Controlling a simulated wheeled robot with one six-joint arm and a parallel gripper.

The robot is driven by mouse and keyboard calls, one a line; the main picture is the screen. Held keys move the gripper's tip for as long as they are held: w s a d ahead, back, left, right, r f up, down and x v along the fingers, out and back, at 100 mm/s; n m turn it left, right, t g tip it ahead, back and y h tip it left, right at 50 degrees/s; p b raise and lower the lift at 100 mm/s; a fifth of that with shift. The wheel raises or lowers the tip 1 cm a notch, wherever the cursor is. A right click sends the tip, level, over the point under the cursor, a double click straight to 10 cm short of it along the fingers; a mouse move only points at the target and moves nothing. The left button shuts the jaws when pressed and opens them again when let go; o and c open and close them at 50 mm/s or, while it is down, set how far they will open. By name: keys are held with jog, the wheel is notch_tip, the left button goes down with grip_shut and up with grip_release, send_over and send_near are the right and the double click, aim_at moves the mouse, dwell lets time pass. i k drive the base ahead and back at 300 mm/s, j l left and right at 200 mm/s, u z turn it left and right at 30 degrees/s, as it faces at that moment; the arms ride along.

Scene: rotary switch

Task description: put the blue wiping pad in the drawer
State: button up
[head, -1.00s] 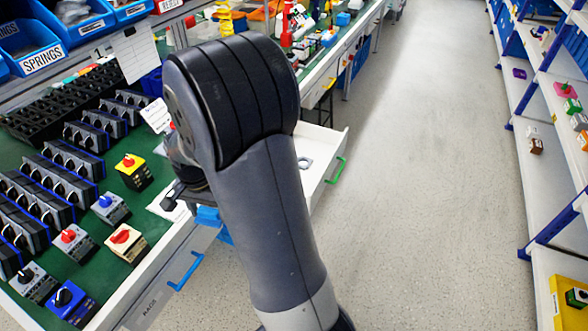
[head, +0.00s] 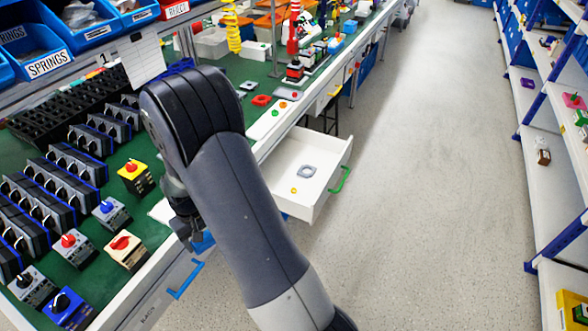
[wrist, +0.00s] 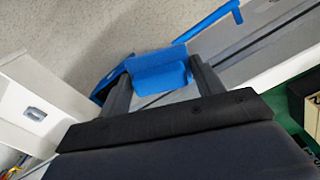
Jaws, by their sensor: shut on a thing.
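The blue wiping pad (wrist: 160,70) is between the two fingers of my gripper (wrist: 162,76) in the wrist view, and the gripper is shut on it. In the head view a small part of the blue pad (head: 204,243) shows beside my gripper (head: 190,232), mostly hidden by my arm. They are by the bench's front edge. An open white drawer (head: 318,205) with a green handle (head: 340,180) juts out to the right of my arm. A grey square ring (head: 307,171) and a small yellow ring (head: 294,190) lie in it. The drawer also shows at the left of the wrist view (wrist: 50,85).
A closed drawer with a blue handle (head: 186,280) is below my gripper. Rotary switches, such as a yellow one (head: 135,175), stand on the green bench top. The aisle floor (head: 430,180) is clear, with shelves (head: 550,185) at the right.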

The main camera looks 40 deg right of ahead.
aim_at(296, 185)
jog(key=i+l+z, duration=0.1)
jog(key=l, duration=0.3)
jog(key=i+l+z, duration=0.1)
jog(key=i+l, duration=0.15)
jog(key=l, duration=0.15)
jog(key=i+l+z, duration=0.1)
jog(key=l, duration=0.3)
jog(key=i+l+z, duration=0.1)
jog(key=i+l, duration=0.15)
jog(key=l, duration=0.15)
